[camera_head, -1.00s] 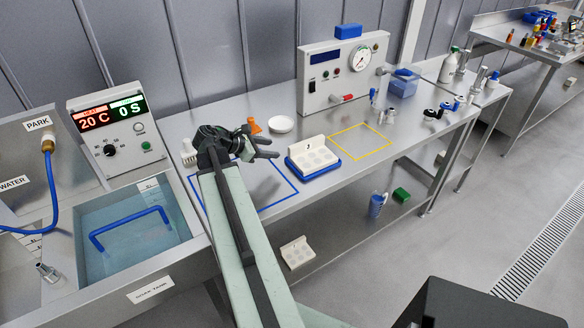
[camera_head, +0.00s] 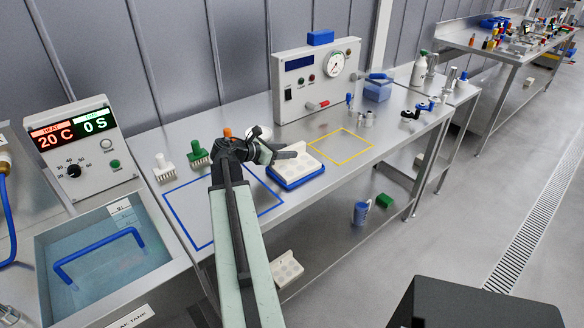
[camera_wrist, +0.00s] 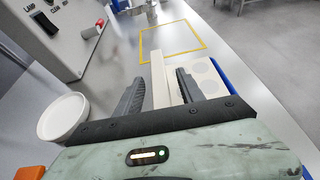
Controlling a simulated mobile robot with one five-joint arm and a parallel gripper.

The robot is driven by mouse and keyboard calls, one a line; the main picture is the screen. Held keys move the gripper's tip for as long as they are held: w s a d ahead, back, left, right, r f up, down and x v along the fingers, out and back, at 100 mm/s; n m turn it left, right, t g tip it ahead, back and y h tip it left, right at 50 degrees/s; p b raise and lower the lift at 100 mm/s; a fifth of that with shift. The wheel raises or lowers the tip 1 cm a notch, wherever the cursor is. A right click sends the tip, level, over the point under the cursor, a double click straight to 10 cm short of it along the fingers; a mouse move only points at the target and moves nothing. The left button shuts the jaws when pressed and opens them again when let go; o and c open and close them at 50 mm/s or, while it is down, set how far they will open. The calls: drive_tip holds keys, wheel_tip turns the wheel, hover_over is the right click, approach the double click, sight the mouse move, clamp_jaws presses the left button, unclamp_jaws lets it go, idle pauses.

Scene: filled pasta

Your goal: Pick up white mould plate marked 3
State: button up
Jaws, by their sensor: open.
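A white mould plate (camera_head: 312,164) with round hollows and an upright back wall sits in a blue tray (camera_head: 294,184) on the steel bench. Its mark cannot be read now. My gripper (camera_head: 277,153) is at the plate's left end in the head view and covers part of it. In the wrist view my gripper (camera_wrist: 160,76) is open, with the plate's white upright wall (camera_wrist: 160,68) between its fingers. The flat hollowed part (camera_wrist: 208,75) lies beyond the right finger. Contact with the wall cannot be told.
A white dish (camera_wrist: 62,119) is left of the gripper in the wrist view. White (camera_head: 163,168) and green (camera_head: 197,153) brush-like items stand at the left. A control box (camera_head: 316,80) stands behind. Another white plate (camera_head: 287,270) lies on the lower shelf. The yellow-outlined area (camera_head: 341,147) is clear.

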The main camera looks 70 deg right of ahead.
drive_tip(key=shift+s+d+f, duration=0.25)
drive_tip(key=shift+s+d, duration=0.05)
drive_tip(key=shift+d, duration=0.25)
clamp_jaws()
drive_tip(key=shift+w, duration=0.1)
idle(0.9)
